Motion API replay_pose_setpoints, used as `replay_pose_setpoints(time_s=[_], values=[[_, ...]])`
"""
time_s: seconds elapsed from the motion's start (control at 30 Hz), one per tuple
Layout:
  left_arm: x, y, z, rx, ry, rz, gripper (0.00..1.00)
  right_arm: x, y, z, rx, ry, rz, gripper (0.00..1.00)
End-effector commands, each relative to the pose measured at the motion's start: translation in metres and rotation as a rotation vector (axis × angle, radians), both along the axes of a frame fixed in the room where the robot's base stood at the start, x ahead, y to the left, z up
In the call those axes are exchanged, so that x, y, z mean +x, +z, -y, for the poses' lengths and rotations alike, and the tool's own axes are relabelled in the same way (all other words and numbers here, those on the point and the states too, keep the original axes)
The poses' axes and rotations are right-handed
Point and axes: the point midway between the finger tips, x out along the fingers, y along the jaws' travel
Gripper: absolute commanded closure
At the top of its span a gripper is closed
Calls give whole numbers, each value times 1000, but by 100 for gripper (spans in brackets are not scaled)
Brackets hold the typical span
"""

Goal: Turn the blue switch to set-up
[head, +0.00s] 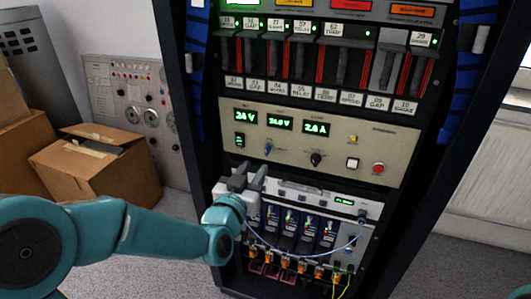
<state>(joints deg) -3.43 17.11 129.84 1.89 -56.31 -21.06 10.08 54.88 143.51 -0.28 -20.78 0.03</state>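The blue switch (268,149) is a small blue lever on the beige panel (375,143) in the middle of the rack, below the green displays. Its label is too small to read, so I cannot tell its setting. My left gripper (250,173) is in front of the lower left of this panel, below and left of the blue switch. Its two grey fingers are apart, with nothing seen between them. It looks clear of the switch. My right gripper is not in view.
Below are blue modules (308,232) with cables. Cardboard boxes (98,172) stand on the floor at left.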

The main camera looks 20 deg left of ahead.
Motion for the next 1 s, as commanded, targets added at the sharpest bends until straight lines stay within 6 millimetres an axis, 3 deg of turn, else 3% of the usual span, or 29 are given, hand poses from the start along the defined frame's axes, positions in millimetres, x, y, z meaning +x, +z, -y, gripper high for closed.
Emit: replay_pose_setpoints(time_s=[0.1, 0.3, 0.5, 0.73, 0.77, 0.87, 1.0], values=[[29, -1, 2, 0, 0, 1, 65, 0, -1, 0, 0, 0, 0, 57], [63, 0, 5, 0, 0, 1, 65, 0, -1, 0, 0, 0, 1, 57], [76, 0, 7, 0, -1, 0, 65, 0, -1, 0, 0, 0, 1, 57], [77, 0, 7, 0, -1, 0, 65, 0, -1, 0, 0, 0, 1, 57], [76, 0, 7, 0, -1, 0, 68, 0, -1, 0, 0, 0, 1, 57], [77, 0, 7, -1, -1, 0, 100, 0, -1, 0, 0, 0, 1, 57], [76, 0, 7, 0, -1, 0, 100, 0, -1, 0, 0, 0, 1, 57]])
